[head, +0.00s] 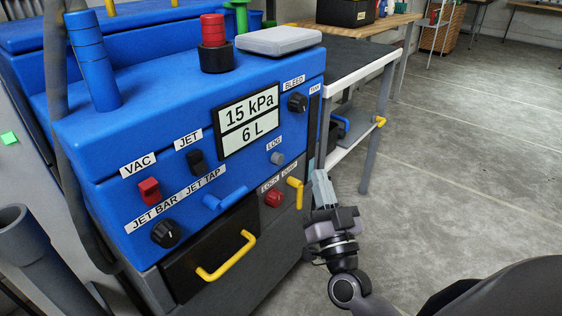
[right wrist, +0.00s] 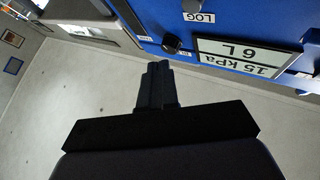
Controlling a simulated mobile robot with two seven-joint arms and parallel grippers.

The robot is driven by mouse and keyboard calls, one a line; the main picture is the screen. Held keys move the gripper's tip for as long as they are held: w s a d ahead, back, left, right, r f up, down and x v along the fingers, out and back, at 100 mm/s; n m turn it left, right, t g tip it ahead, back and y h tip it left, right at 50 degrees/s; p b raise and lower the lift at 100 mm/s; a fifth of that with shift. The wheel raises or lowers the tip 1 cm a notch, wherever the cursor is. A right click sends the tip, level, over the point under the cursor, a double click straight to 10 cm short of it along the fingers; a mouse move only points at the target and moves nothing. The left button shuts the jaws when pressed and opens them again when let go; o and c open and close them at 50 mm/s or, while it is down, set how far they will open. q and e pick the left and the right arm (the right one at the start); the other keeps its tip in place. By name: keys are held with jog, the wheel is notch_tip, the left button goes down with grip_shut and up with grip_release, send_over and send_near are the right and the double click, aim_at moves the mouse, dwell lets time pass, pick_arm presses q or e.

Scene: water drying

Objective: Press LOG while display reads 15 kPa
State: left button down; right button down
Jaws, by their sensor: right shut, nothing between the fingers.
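The display (head: 249,118) on the blue machine (head: 180,95) reads 15 kPa over 6 L. It also shows upside down in the right wrist view (right wrist: 240,57). The grey LOG button (head: 277,158) sits below and right of the display, under its LOG label. In the right wrist view the LOG button (right wrist: 192,6) is at the top edge. My right gripper (head: 321,180) is shut and empty, to the right of and a little below the LOG button, apart from it. Its shut fingers also show in the right wrist view (right wrist: 157,82). My left gripper is not in view.
Around the button are the black BLEED knob (head: 297,102), the red LOCK knob (head: 273,198) and the yellow DUMP lever (head: 295,192). A yellow drawer handle (head: 226,257) juts out below. A side table (head: 362,62) stands behind. The floor at right is clear.

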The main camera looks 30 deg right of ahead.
aim_at(279, 159)
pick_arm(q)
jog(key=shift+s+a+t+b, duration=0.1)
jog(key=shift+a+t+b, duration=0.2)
pick_arm(e)
jog(key=w+a, duration=0.2)
jog(key=w, duration=0.3)
jog(key=shift+w+a, duration=0.2)
jog(key=shift+w, duration=0.15)
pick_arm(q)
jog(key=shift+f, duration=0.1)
pick_arm(e)
jog(key=shift+w, duration=0.1)
dwell(1.3)
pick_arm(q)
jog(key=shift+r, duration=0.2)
pick_arm(e)
jog(key=shift+w+a, duration=0.15)
jog(key=shift+w, duration=0.1)
